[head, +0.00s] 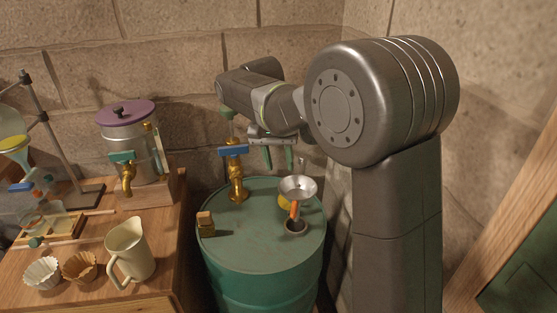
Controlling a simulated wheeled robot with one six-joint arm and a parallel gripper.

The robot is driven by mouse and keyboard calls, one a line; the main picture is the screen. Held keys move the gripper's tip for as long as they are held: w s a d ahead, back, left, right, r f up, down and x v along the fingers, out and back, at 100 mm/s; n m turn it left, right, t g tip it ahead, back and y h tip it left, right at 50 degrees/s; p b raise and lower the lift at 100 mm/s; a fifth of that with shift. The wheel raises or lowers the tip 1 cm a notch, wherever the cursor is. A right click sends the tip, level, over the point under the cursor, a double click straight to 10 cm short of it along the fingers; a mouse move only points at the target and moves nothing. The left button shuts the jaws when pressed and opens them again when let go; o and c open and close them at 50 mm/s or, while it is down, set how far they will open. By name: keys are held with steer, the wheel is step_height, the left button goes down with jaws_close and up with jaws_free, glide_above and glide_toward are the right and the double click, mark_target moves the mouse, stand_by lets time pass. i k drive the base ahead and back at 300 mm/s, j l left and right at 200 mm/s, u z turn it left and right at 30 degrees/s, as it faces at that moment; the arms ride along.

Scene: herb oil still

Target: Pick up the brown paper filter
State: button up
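The brown paper filter (80,267) is a fluted cup on the wooden bench at the lower left of the head view. It sits between a white paper filter (42,273) on its left and a cream jug on its right. My gripper (278,158) is up over the back of the green drum, well to the right of the filter and higher. Its two green fingers point down and stand apart, with nothing visible between them.
The cream jug (130,250) stands close beside the brown filter. A metal urn (133,155) with a purple lid and brass tap stands behind. The green drum (262,250) carries a brass valve (236,180), a funnel (298,187) and a small brass-coloured block (205,223).

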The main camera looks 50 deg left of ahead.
mark_target(81, 269)
steer(key=u, duration=3.75)
steer(key=i+j, duration=1.05)
steer(key=j, duration=0.3)
